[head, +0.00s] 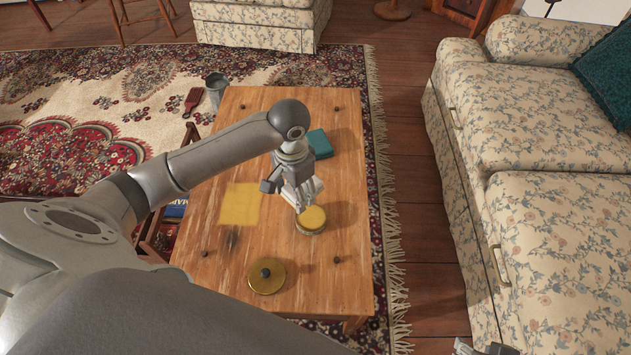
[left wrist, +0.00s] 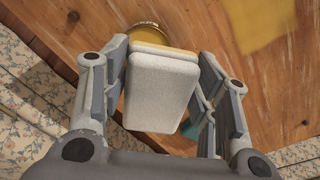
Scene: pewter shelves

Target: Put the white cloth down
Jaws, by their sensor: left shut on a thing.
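The white cloth (left wrist: 162,88) shows in the left wrist view as a pale, folded, rounded block between the fingers of my left gripper (left wrist: 160,95). The gripper is shut on it. In the head view my left gripper (head: 302,194) is over the wooden table (head: 215,240), just behind a round yellow-topped tin (head: 311,219). A pale bit of the cloth (head: 316,186) shows at the fingers. I cannot tell whether the cloth touches the tin. Only part of my right gripper (head: 485,349) shows at the bottom edge; its fingers are unclear.
A yellow square (head: 240,204) lies flat on the table. A brass lid (head: 266,275) with a dark knob is near the front, and a teal box (head: 320,143) is behind the gripper. The back left tabletop is clear. A floral sofa (head: 540,120) stands right.

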